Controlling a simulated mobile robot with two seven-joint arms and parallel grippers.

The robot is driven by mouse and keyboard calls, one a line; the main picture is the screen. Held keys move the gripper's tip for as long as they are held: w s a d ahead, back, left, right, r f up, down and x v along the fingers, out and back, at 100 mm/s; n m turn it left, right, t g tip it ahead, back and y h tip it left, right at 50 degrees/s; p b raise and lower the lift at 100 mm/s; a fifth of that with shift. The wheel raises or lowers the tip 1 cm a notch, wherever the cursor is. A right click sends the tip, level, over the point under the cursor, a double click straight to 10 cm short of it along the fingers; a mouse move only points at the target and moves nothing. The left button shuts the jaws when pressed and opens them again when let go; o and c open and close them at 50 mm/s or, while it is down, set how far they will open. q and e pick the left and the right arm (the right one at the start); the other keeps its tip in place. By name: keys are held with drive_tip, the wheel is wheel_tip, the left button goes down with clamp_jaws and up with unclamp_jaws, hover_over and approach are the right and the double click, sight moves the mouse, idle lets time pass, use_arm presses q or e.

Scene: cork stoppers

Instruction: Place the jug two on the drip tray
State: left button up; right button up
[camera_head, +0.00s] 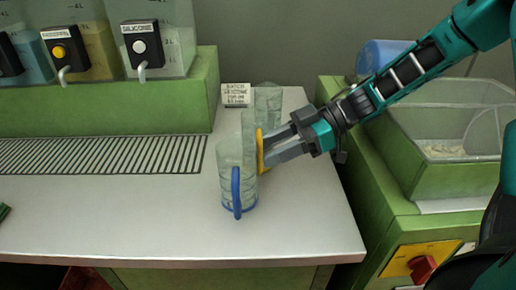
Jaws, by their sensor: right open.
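Three clear jugs stand in a row near the right end of the white worktop. The nearest jug (229,160) has a blue handle and base ring. The middle jug (249,124) stands just behind it, with a yellow handle. The far jug (268,98) is partly hidden behind the middle one. I cannot tell which is jug two. The drip tray (100,154) is a slotted grille at the left, with nothing on it. My right gripper (266,153) is open, its fingertips at the yellow handle; whether they touch it is unclear. My left gripper is out of view.
Clear tanks with a yellow-button tap (59,52) and a white-button tap (140,47) stand on a green ledge (150,108) behind the tray. A small sign (236,95) stands by the jugs. A green machine (395,180) is at the right.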

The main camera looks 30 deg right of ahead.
drive_tip(key=shift+w+a+f, duration=0.15)
drive_tip(key=shift+a, duration=0.25)
clamp_jaws()
idle(0.4)
